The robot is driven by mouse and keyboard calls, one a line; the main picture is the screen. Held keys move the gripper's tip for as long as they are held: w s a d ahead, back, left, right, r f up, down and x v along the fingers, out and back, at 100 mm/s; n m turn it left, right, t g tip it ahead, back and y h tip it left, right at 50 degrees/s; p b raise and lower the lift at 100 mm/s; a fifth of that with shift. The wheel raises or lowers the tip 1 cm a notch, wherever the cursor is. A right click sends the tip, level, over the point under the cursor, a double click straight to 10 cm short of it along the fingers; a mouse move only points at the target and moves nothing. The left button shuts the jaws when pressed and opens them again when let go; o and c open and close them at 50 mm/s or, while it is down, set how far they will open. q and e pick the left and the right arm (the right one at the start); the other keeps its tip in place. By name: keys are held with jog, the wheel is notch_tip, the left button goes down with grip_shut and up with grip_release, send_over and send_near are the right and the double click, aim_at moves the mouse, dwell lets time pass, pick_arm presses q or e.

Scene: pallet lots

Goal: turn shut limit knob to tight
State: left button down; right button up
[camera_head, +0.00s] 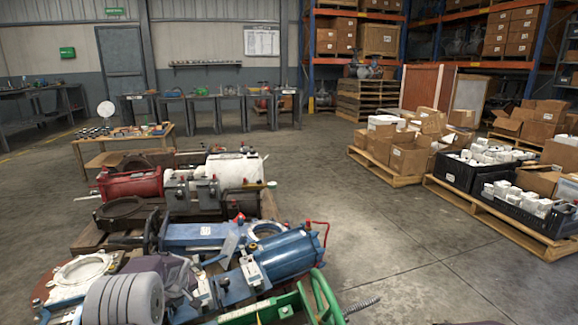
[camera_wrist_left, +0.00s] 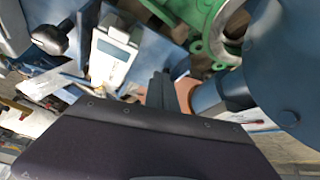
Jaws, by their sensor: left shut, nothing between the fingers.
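My left gripper (camera_head: 212,261) reaches in from the lower left over the blue actuators; its dark body and narrow shut fingers (camera_wrist_left: 165,88) also show in the wrist view, with nothing between the fingers. A pale limit switch box (camera_head: 251,271) sits on the blue actuator, right of the gripper. In the wrist view a pale box (camera_wrist_left: 113,52) lies left of the fingers, apart from them, with a black round knob (camera_wrist_left: 50,38) farther left. I cannot tell which part is the shut limit knob or read any marking. My right gripper is not in view.
A red actuator (camera_head: 130,184) lies behind. Pallets with cartons (camera_head: 408,158) stand at right. The concrete floor (camera_head: 370,235) between is clear.

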pick_arm(q)
jog(key=shift+a, duration=0.1)
jog(key=shift+s+a, duration=0.15)
jog(key=shift+s, duration=0.05)
dwell(0.4)
jog(key=shift+s+a, duration=0.25)
jog(key=shift+s, duration=0.05)
jog(key=shift+s+a, duration=0.2)
jog(key=shift+a, duration=0.1)
jog(key=shift+a, duration=0.2)
jog(key=shift+s+f, duration=0.1)
